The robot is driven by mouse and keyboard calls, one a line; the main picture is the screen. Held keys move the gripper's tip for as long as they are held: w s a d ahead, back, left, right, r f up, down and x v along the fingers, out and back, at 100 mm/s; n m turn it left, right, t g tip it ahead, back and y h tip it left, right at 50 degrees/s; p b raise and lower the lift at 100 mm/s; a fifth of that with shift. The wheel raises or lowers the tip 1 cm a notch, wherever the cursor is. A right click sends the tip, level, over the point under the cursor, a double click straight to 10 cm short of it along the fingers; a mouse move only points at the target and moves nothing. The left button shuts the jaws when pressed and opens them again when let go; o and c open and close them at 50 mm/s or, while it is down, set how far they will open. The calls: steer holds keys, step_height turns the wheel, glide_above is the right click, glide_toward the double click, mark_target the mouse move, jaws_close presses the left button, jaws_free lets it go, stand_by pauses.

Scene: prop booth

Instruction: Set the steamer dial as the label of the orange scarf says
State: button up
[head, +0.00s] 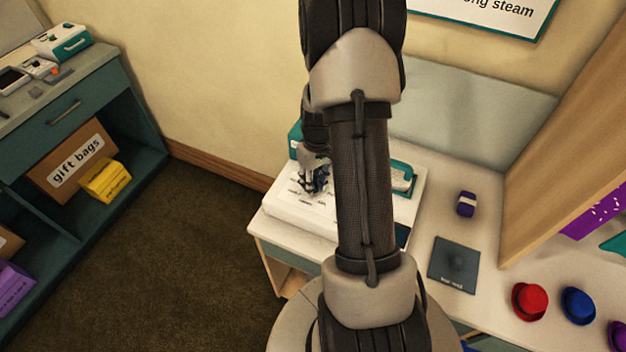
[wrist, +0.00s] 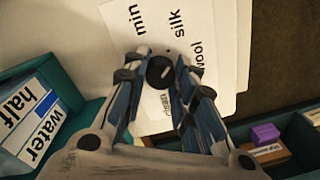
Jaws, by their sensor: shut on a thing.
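The steamer (head: 283,208), white with teal parts, stands on the counter by the wall. Its dial (wrist: 158,68) is a small black knob with a short pale mark, on a white face printed "min", "silk" and a partly hidden "wool". The exact mark the dial points to is hard to tell. My gripper (head: 318,188) is over the steamer's top face. In the wrist view my gripper (wrist: 160,80) is shut on the dial, one finger on each side. A teal-framed part (wrist: 50,118) reads "half" and "water". No orange scarf or its label is in view.
A banded purple roll (head: 467,204) and a dark mat (head: 455,264) lie right of the steamer. A red hat (head: 529,301) and blue hat (head: 578,305) sit farther right, below a wooden panel (head: 565,120). A "gift bags" box (head: 72,162) is on the left shelf.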

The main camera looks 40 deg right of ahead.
steer(key=m+p, duration=0.1)
steer(key=m, duration=0.3)
steer(key=shift+m, duration=0.4)
steer(key=m+p, duration=0.1)
steer(key=m, duration=0.3)
steer(key=shift+r+t, duration=0.1)
steer(key=shift+t, duration=0.2)
steer(key=m+p, duration=0.3)
steer(key=m, duration=0.2)
steer(key=shift+s+a+m+h, duration=0.1)
steer(key=shift+m+h, duration=0.2)
steer(key=shift+m, duration=0.1)
steer(key=shift+m+p, duration=1.2)
steer(key=shift+m, duration=0.8)
steer(key=o, duration=1.1)
